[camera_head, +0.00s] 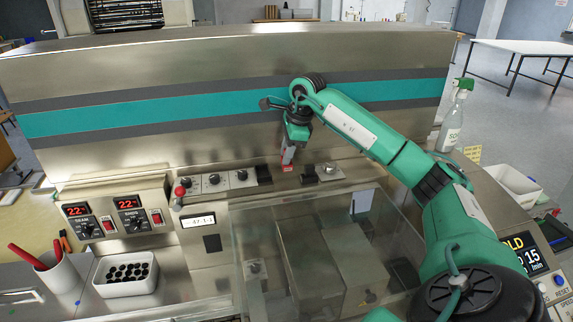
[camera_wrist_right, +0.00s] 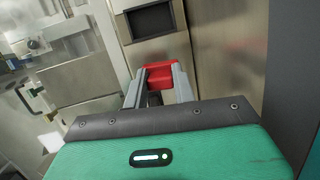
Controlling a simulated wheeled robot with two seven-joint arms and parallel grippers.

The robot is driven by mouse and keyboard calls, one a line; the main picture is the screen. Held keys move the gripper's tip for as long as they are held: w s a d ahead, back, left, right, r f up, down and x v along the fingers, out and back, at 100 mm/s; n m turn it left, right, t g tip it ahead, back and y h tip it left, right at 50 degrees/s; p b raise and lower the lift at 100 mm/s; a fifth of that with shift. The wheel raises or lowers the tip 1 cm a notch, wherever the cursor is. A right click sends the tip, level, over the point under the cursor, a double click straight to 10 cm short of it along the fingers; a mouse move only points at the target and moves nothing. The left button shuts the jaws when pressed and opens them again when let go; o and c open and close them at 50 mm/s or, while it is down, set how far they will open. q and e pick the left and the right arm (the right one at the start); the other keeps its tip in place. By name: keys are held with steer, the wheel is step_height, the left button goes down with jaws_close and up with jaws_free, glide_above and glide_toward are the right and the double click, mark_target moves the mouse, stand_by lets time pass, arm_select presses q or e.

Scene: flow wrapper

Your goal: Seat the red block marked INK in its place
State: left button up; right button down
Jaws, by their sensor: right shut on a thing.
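The red block (camera_head: 288,168) is at the tips of my right gripper (camera_head: 287,157), low in front of the machine's steel face. In the right wrist view the red block (camera_wrist_right: 162,74) sits between the two grey fingers of my right gripper (camera_wrist_right: 158,90), which are shut on it. Its INK marking is too small to read. A dark rectangular recess (camera_wrist_right: 151,20) shows just beyond the block in the wrist view. In the head view a dark square (camera_head: 264,174) lies left of the block and a black piece (camera_head: 309,173) lies right. My left gripper is not in view.
A row of knob panels (camera_head: 213,182) runs left of the gripper. A clear cover (camera_head: 250,225) stands in front, below the block. A white bin of black pieces (camera_head: 127,272) and a pen cup (camera_head: 62,277) stand at left. A spray bottle (camera_head: 453,120) stands at right.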

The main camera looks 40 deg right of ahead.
mark_target(286, 167)
steer(key=shift+s+d+b+x, duration=0.15)
steer(key=shift+b+x, duration=0.3)
steer(key=shift+x, duration=0.3)
steer(key=shift+s+d+b+x, duration=0.1)
steer(key=shift+b+x, duration=0.35)
steer(key=shift+x, duration=0.35)
steer(key=shift+s+d+b+x, duration=0.15)
steer(key=shift+b+x, duration=0.3)
steer(key=shift+x, duration=0.3)
steer(key=c, duration=1.1)
jaws_free()
steer(key=shift+f, duration=0.15)
steer(key=shift+c, duration=0.2)
steer(key=shift+a+f, duration=0.1)
steer(key=shift+f, duration=0.2)
steer(key=b+v, duration=0.3)
steer(key=v, duration=0.2)
steer(key=shift+r, duration=0.3)
steer(key=v, duration=0.8)
steer(key=shift+r+b, duration=0.3)
steer(key=shift+b, duration=0.05)
